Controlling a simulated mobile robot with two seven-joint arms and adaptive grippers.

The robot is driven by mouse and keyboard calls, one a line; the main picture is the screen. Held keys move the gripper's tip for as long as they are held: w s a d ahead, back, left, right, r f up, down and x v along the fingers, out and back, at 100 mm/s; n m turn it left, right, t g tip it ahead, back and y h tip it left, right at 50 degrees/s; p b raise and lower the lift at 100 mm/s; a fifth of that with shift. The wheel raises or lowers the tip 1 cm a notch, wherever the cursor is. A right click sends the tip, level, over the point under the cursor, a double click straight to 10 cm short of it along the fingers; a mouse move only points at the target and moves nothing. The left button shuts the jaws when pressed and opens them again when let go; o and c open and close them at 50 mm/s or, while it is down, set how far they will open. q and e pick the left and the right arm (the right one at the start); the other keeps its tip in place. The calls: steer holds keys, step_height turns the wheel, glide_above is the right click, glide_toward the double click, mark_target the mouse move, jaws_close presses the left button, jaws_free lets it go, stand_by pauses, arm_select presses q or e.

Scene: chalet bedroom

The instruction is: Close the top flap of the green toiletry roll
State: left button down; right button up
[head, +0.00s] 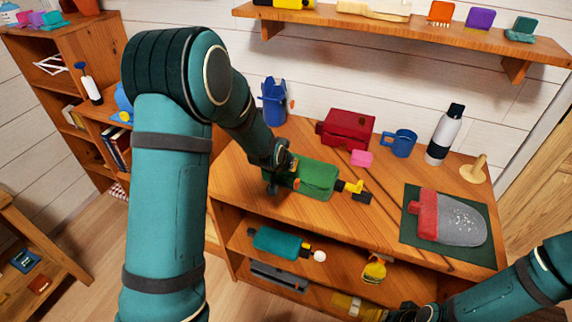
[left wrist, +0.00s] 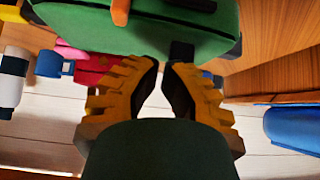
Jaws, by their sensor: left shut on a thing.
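The green toiletry roll (head: 319,181) lies on the wooden desk top, left of centre. Its green body (left wrist: 145,28) fills the top of the left wrist view, with a black tab (left wrist: 182,51) at its edge. My left gripper (head: 284,168) is at the roll's left end. In the left wrist view its yellow fingers (left wrist: 166,68) are close together at the black tab, shut on it as far as I can see. Whether the top flap is open or closed is unclear. My right gripper (head: 408,313) is partly cut off at the bottom of the head view; its fingers cannot be made out.
A yellow and black item (head: 354,190) is at the roll's right end. A pink block (head: 361,158), red box (head: 346,128), blue mug (head: 400,143) and bottle (head: 445,135) stand behind. A dark green mat (head: 410,232) lies right. A teal roll (head: 279,243) is on the shelf below.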

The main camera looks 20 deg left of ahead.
arm_select(q)
steer(key=shift+s+f+b, duration=0.25)
steer(key=shift+f+b, duration=0.25)
steer(key=shift+b, duration=0.25)
arm_select(e)
steer(key=shift+w+f, duration=0.15)
steer(key=shift+f, duration=0.8)
steer(key=shift+f, duration=0.1)
arm_select(q)
steer(key=shift+r, duration=0.15)
steer(key=shift+s+r+p, duration=0.55)
steer(key=shift+r+p, duration=1.35)
steer(key=shift+r, duration=0.7)
steer(key=s+f, duration=0.3)
steer(key=s, duration=0.5)
steer(key=shift+s+d+f, duration=0.15)
steer(key=shift+s+d, duration=0.05)
steer(key=shift+d, duration=0.15)
arm_select(e)
steer(key=r, duration=0.1)
steer(key=s+r, duration=0.1)
steer(key=r, duration=0.1)
steer(key=shift+s+d+r, duration=0.15)
steer(key=shift+d+r, duration=0.15)
steer(key=shift+d, duration=0.05)
